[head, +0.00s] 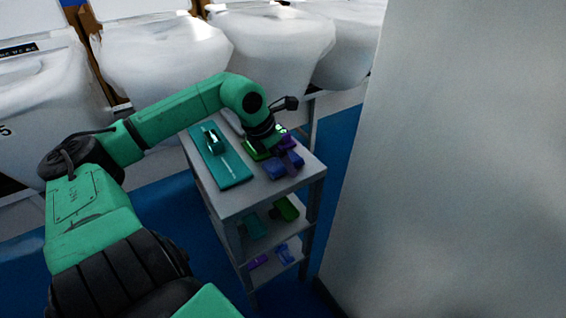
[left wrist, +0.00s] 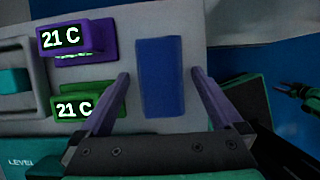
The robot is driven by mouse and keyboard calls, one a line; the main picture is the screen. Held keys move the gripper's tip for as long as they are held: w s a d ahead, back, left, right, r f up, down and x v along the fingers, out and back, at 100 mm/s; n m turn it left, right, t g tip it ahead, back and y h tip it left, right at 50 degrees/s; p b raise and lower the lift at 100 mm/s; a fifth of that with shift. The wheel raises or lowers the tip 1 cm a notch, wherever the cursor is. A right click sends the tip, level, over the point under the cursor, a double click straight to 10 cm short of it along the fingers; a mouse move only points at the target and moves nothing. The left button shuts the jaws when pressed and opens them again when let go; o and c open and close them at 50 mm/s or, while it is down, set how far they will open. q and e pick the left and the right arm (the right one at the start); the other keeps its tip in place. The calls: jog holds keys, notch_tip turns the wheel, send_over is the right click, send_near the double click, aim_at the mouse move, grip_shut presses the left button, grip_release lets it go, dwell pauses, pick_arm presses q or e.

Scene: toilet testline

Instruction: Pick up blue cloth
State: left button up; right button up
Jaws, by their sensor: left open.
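The blue cloth (head: 282,166) is a flat dark blue rectangle on the grey top shelf of a small rack, near its right front edge. In the left wrist view the blue cloth (left wrist: 160,92) lies upright in the picture between the fingers. My left gripper (left wrist: 160,76) is open, with one finger on each side of the cloth and a gap on both sides. In the head view my left gripper (head: 287,152) reaches down over the cloth and partly hides it.
Beside the cloth are a purple device (left wrist: 78,38) and a green device (left wrist: 85,105), both reading 21 C. A teal level (head: 236,170) lies left on the rack top (head: 240,203). Lower shelves hold more items. White toilets (head: 165,55) stand behind; a pale wall (head: 460,170) is right.

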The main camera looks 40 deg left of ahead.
pick_arm(q)
jog(key=c, duration=1.3)
jog(key=shift+o, duration=0.2)
jog(key=shift+r+p, duration=0.45)
jog(key=shift+p, duration=0.1)
notch_tip(320, 180, up, 18)
jog(key=p, duration=0.1)
jog(key=shift+f, duration=0.15)
